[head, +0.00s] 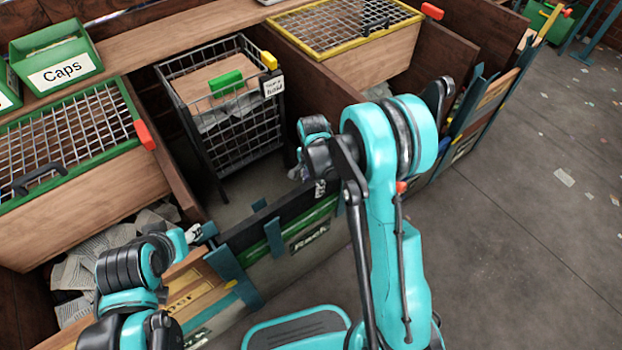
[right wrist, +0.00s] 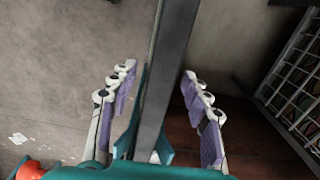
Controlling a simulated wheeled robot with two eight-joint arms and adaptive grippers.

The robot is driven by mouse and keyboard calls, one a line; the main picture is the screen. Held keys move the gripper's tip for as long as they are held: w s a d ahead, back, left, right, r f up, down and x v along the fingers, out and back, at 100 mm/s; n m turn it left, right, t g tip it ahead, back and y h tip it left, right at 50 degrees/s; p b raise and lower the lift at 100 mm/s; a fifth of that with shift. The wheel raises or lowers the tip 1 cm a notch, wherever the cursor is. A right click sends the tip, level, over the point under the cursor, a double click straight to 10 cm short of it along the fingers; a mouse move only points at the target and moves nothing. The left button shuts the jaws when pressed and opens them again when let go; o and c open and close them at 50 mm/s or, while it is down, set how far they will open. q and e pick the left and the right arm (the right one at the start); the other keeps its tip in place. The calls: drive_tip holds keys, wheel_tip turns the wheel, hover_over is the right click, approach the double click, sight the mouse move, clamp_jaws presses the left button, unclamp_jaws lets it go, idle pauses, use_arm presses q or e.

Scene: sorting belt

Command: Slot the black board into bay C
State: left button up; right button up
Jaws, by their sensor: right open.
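The black board (head: 285,210) stands on edge across the front of the middle bay, between teal upright posts (head: 274,238). Its lower part is hidden behind a green-striped board (head: 292,245). In the right wrist view a dark board edge (right wrist: 168,75), apparently the black board, runs between the fingers of my right gripper (right wrist: 158,100). The fingers are open, one on each side, with gaps. In the head view my right arm mostly hides this gripper. My left gripper (head: 193,235) is near the board's left end; its fingers are too small to read. No bay letter C is legible.
A wire cart (head: 238,105) stands in the middle bay behind the board. Mesh-lidded wooden bins with green (head: 122,88) and yellow (head: 300,52) rims flank it. A green Caps bin (head: 55,62) sits upper left.

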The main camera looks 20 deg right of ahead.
wheel_tip(320, 180, down, 5)
drive_tip(key=shift+f+b, duration=0.1)
drive_tip(key=shift+b, duration=0.65)
drive_tip(key=c, duration=1)
clamp_jaws()
wheel_tip(320, 180, up, 20)
drive_tip(key=p, duration=1.2)
drive_tip(key=shift+p, duration=0.4)
